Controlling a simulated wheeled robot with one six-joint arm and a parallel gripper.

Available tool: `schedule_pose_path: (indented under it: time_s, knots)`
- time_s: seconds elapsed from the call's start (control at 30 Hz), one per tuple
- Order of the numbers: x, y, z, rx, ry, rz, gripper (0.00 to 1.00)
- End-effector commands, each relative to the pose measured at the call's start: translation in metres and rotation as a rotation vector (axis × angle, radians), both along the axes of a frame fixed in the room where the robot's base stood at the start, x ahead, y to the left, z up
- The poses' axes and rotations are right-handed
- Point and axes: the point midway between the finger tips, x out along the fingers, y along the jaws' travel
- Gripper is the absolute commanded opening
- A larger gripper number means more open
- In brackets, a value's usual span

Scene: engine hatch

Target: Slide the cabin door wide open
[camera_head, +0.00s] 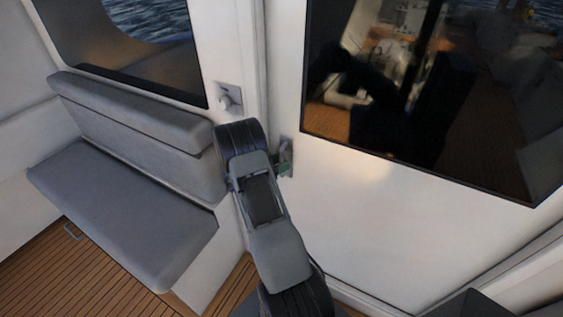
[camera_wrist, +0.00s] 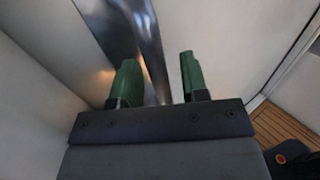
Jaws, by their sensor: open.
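The cabin door (camera_head: 400,220) is a white panel with a large dark reflective window, standing to the right of the door frame. Its metal handle (camera_head: 288,150) sits on a plate near the door's left edge, partly hidden by my arm. In the wrist view, the shiny handle (camera_wrist: 148,45) runs down from the top into the gap between my green fingers. My gripper (camera_wrist: 157,75) is open around the handle's lower end; I cannot tell whether either finger touches it. In the head view only a bit of green finger shows beside the handle.
A grey cushioned bench (camera_head: 125,190) stands to the left against the white wall. Wooden flooring (camera_head: 60,275) shows at lower left. A window (camera_head: 140,45) is above the bench.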

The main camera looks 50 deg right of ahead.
Motion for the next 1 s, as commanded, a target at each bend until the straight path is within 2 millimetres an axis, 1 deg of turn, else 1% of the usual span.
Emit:
schedule_pose_path:
  time_s: [0.23,0.67,1.0]
  knots:
    - [-0.0001,-0.0004,-0.0002,0.000,0.000,0.000,0.41]
    - [0.0000,-0.0001,-0.0001,0.000,0.000,0.000,0.00]
    - [-0.0002,-0.0002,-0.0001,0.000,0.000,0.000,0.00]
